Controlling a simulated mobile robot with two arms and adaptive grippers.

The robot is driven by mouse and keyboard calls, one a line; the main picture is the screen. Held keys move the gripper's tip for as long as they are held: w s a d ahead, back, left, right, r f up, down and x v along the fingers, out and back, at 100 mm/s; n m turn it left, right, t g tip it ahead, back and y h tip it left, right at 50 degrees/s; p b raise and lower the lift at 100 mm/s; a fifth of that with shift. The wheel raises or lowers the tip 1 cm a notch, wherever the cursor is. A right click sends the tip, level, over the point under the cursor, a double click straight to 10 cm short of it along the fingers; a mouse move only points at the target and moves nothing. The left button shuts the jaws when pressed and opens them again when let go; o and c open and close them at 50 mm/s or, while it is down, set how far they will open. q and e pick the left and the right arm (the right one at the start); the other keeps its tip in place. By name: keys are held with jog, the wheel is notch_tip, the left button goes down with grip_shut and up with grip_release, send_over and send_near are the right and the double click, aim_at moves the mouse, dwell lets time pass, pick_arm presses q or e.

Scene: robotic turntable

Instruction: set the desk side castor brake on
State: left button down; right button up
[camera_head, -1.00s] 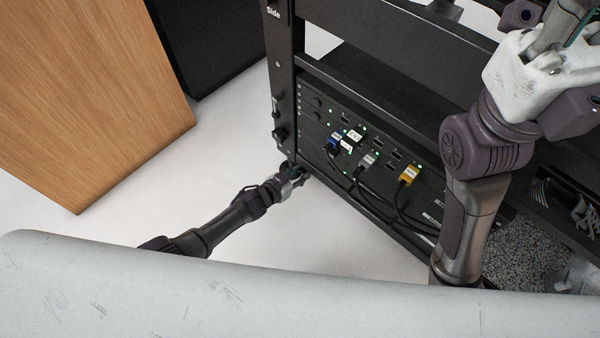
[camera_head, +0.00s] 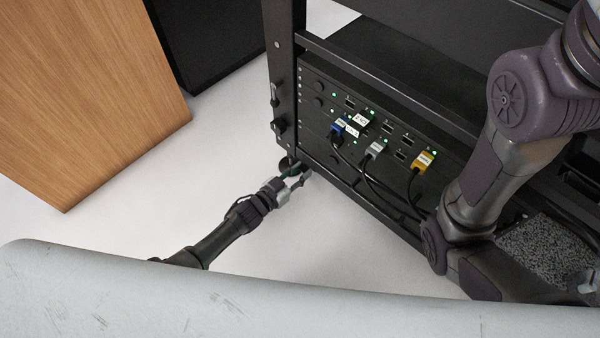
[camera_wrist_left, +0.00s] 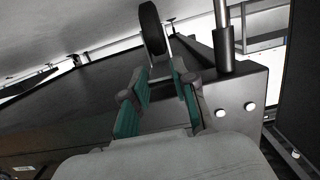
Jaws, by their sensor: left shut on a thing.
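The desk side castor (camera_head: 287,163) is a small dark wheel under the near corner post of the black rack. In the left wrist view its wheel (camera_wrist_left: 152,28) shows just beyond the fingertips. My left gripper (camera_head: 298,179) reaches in low over the floor to this castor. In the left wrist view its two green-padded fingers (camera_wrist_left: 160,82) stand on either side of a small dark part at the castor, and they are shut on it. The brake lever is too small and dark to make out clearly. My right gripper does not show; only right arm links are seen.
The black rack (camera_head: 285,75) carries a panel with blue, grey and yellow (camera_head: 424,162) plugs and loose cables near my right arm. A wooden desk side (camera_head: 90,100) stands at the left. White floor (camera_head: 120,205) is free between them.

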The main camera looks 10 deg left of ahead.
pick_arm(q)
jog(key=c, duration=1.2)
grip_release()
jog(key=v, duration=1.2)
jog(key=shift+c, duration=0.3)
